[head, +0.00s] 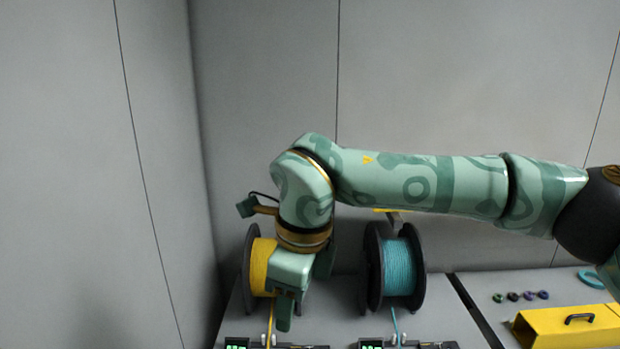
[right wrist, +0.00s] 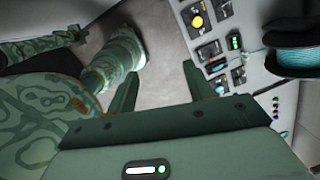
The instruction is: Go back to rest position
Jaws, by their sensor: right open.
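My right arm comes in from the right in the head view and bends down at the wrist. My right gripper (head: 284,308) points down in front of the yellow spool (head: 262,266) and partly hides it. In the right wrist view my right gripper (right wrist: 160,82) has its two fingers wide apart, with nothing between them. The teal spool (head: 398,268) stands to the right of the gripper. I cannot make out my left gripper in either view.
Devices with small green screens (head: 236,344) sit at the bottom edge of the head view. A yellow case (head: 545,328) with a black handle, several small coloured rings (head: 528,296) and a teal coil (head: 590,278) lie at right. Grey walls stand behind.

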